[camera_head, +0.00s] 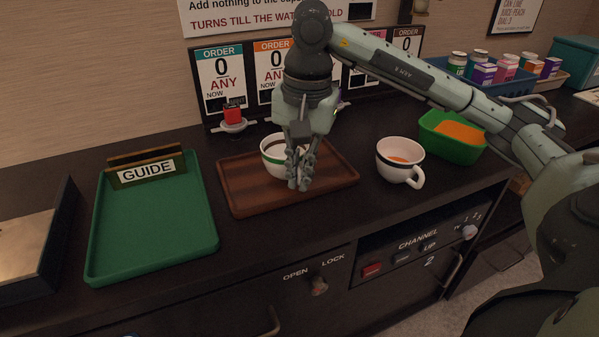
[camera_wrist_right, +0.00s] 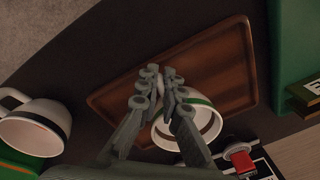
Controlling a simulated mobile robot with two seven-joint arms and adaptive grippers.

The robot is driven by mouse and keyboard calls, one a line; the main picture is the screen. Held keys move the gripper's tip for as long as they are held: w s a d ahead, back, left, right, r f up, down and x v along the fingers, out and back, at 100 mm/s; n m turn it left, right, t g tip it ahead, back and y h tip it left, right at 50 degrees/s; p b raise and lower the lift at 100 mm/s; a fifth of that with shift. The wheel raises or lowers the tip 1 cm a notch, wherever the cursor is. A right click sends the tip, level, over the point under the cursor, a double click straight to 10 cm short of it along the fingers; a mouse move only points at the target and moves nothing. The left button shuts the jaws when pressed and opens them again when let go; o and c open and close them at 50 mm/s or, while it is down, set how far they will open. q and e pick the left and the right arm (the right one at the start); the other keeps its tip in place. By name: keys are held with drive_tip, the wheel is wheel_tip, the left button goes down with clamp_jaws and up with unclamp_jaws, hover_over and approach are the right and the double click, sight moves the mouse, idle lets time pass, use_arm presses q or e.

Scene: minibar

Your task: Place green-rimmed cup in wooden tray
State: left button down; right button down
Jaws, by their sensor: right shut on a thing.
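The white green-rimmed cup (camera_head: 270,147), dark inside, is over the back middle of the brown wooden tray (camera_head: 240,203). It looks upright. My right gripper (camera_head: 300,170) is shut on this cup's near side and hides part of it. In the right wrist view, the fingers (camera_wrist_right: 155,92) are at the cup's edge, and the cup's green band (camera_wrist_right: 198,101) shows beside them. The wooden tray (camera_wrist_right: 130,82) lies under them. I cannot tell whether the cup's base touches the tray. My left gripper is not in view.
A second white cup (camera_head: 393,171) with orange contents stands right of the tray; it also shows in the wrist view (camera_wrist_right: 45,112). A green tray (camera_head: 160,230) with a GUIDE sign (camera_head: 146,172) is at left. A green bin (camera_head: 432,138) and a red-buttoned device (camera_head: 233,117) stand behind.

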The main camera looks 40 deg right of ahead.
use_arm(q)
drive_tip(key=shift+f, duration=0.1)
use_arm(e)
drive_tip(key=shift+f, duration=0.1)
drive_tip(key=c, duration=1.7)
unclamp_jaws()
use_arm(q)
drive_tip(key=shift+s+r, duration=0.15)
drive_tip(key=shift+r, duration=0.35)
